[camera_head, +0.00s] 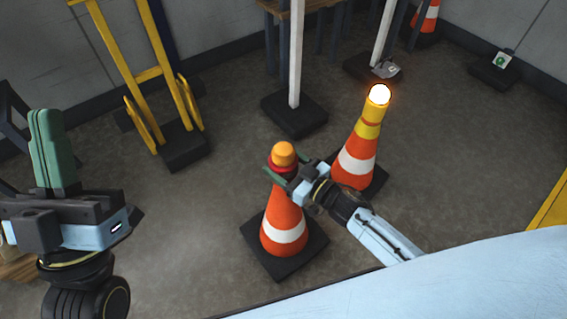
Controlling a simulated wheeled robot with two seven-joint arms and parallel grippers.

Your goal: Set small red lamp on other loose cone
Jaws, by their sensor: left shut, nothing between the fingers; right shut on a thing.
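A small lamp (283,154) with an orange dome and a red lower part is at the top of the nearer orange-and-white cone (284,230). My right gripper (279,173) comes in from the right and is shut on the lamp's red lower part. The lamp is upright and lined up over the cone tip; the fingers hide the joint, so I cannot tell whether it rests there. A second cone (354,164) stands behind to the right, with a yellow lamp (378,100) on top, glowing white. My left gripper (47,125) is shut and empty at the far left.
A yellow frame (148,76) on a dark base stands at the back left. White posts (296,60) on black bases stand behind the cones. Another cone (427,18) is at the back right. The floor between my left gripper and the nearer cone is clear.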

